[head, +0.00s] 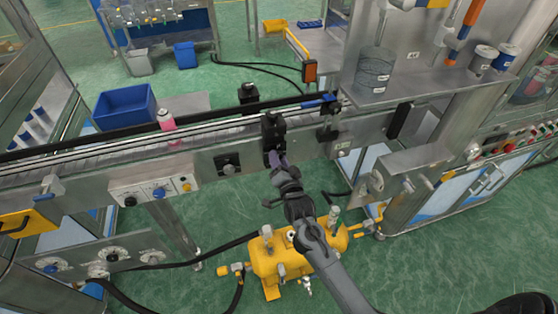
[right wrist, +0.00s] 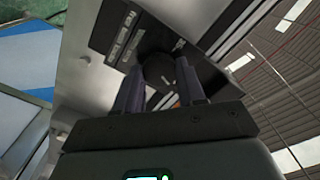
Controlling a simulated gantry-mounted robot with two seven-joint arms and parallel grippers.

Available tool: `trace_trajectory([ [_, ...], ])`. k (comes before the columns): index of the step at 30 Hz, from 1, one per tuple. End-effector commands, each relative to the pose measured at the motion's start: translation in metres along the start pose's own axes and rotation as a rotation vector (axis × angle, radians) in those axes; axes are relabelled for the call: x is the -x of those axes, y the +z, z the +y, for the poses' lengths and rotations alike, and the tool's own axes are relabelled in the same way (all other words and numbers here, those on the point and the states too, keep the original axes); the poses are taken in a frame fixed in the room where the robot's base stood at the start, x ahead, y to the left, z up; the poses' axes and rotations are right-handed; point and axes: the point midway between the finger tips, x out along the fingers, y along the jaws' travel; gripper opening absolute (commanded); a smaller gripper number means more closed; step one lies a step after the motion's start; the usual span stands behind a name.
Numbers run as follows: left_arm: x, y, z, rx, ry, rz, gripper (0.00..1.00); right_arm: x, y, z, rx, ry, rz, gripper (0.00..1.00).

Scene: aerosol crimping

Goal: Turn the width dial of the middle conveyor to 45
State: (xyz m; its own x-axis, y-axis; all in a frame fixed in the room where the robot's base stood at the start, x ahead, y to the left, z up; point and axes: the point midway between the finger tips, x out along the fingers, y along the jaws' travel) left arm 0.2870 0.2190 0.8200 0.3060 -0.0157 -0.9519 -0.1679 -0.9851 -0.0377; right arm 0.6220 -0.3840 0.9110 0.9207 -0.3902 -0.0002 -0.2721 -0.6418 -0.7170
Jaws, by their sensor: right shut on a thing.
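In the head view my right gripper (head: 277,160) is at the front rail of the middle conveyor (head: 205,140), just below a black bracket. In the right wrist view its two fingers (right wrist: 160,92) are shut on the sides of a dark round dial (right wrist: 157,71). The dial sits on a black plate (right wrist: 125,38) with white markings, too small to read. In the head view the gripper hides the dial, and I cannot read its setting. My left gripper is not in view.
A black knob (head: 228,164) is on the rail left of my gripper. A pink bottle (head: 166,121) stands on the conveyor. A control box (head: 153,191) hangs at the left. A yellow tank (head: 275,262) is on the floor below my arm. A metal cabinet (head: 425,185) stands right.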

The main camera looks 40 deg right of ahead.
Motion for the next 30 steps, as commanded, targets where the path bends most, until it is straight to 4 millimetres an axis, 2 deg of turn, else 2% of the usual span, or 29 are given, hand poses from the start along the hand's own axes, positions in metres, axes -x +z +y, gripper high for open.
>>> trace_trajectory([
  [1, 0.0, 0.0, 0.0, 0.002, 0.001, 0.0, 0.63, 0.0, -0.001, 0.0, 0.0, -0.001, 0.002, 0.09],
  [2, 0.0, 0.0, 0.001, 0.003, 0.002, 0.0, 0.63, 0.0, -0.001, -0.001, 0.0, -0.001, 0.002, 0.44],
  [6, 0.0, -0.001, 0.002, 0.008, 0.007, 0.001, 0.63, 0.0, -0.001, 0.0, 0.001, -0.001, 0.001, 0.65],
  [14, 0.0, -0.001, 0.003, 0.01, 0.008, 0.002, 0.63, 0.0, 0.0, 0.0, 0.001, 0.0, 0.001, 0.65],
  [19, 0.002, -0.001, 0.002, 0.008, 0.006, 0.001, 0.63, 0.008, 0.0, 0.0, 0.001, 0.001, -0.001, 0.65],
  [23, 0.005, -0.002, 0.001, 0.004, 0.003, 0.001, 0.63, 0.025, 0.0, 0.0, 0.002, 0.001, -0.001, 0.65],
  [30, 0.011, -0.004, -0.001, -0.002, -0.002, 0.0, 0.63, 0.067, 0.0, 0.0, 0.0, 0.002, -0.002, 0.65],
])
